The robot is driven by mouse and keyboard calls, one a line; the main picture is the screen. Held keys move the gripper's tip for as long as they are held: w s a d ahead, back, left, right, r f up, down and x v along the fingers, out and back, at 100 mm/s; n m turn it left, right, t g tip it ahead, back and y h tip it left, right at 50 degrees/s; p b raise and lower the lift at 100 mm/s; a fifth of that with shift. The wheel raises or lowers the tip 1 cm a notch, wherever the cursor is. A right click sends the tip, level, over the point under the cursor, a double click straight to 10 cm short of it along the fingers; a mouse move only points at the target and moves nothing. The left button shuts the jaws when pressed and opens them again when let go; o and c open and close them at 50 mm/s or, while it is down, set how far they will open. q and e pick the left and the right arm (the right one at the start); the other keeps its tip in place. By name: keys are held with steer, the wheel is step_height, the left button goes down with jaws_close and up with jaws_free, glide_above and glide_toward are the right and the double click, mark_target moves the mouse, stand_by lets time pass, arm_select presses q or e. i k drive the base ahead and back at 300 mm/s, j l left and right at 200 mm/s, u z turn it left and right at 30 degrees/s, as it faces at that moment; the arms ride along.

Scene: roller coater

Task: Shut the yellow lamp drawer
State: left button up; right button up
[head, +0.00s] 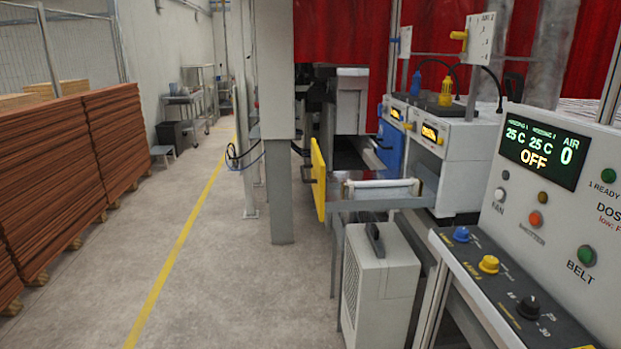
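The yellow lamp drawer (319,180) stands pulled out to the left of the machine, its yellow front panel seen nearly edge-on. A small handle shows on the left side of the panel. Its grey side rail (385,204) runs right towards the white machine housing (462,165), and a pale lamp tube lies along the drawer. Neither of my grippers is in the head view.
A control panel (560,170) with knobs and a display reading OFF fills the right side. A white portable unit (380,285) stands under the drawer. A grey post (281,190) rises left of it. Stacked brown boards (60,170) line the left. The floor between is clear.

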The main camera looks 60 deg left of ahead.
mark_target(331, 195)
steer(key=u, duration=0.4)
steer(key=j+u, duration=0.15)
steer(key=u, duration=0.65)
steer(key=j+u, duration=0.1)
steer(key=u, duration=0.25)
steer(key=i+l, duration=0.05)
